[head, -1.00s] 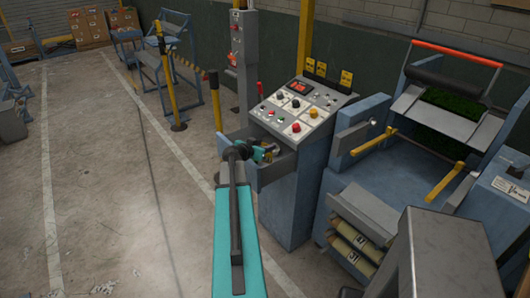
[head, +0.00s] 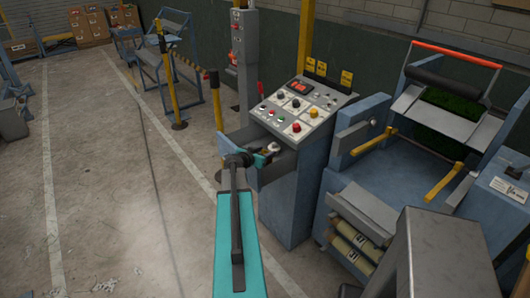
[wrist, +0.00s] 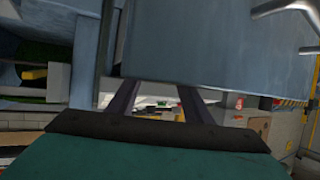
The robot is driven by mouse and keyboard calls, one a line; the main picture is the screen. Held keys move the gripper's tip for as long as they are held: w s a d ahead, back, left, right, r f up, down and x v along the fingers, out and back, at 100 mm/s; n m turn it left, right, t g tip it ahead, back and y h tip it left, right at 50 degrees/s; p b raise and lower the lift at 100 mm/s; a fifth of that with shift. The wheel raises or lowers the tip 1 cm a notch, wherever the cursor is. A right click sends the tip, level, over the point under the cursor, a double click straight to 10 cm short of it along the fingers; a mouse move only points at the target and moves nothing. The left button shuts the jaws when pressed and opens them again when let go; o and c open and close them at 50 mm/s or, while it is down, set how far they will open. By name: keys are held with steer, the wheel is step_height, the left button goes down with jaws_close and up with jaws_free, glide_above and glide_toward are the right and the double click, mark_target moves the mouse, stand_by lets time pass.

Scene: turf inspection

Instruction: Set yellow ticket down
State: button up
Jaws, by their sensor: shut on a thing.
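My gripper (head: 268,151) is at the open blue-grey tray on the front left of the control console (head: 300,108). My teal arm reaches up to it from below. In the wrist view its two dark fingers (wrist: 152,100) point at a blue-grey panel (wrist: 195,45), and their tips are hidden. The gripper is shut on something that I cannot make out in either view. The yellow ticket cannot be picked out at the gripper. A small pale thing shows beside the fingers in the tray, too small to name.
A blue machine with an orange-handled roller (head: 457,53) stands to the right. A grey box (head: 447,255) is at the front right. A yellow post (head: 168,80) stands behind.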

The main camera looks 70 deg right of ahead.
steer(key=shift+f+b, duration=0.65)
steer(key=shift+b, duration=0.75)
steer(key=o, duration=1.3)
steer(key=shift+c, duration=0.2)
steer(key=shift+r+p, duration=0.55)
steer(key=shift+p, duration=0.5)
steer(key=shift+r+p, duration=0.25)
steer(key=shift+p, duration=0.3)
steer(key=shift+a+f+b, duration=0.1)
steer(key=shift+a+b, duration=0.25)
steer(key=shift+b, duration=0.1)
steer(key=b+v, duration=0.3)
steer(key=v, duration=0.8)
steer(key=shift+b, duration=0.4)
steer(key=shift+w+a, duration=0.1)
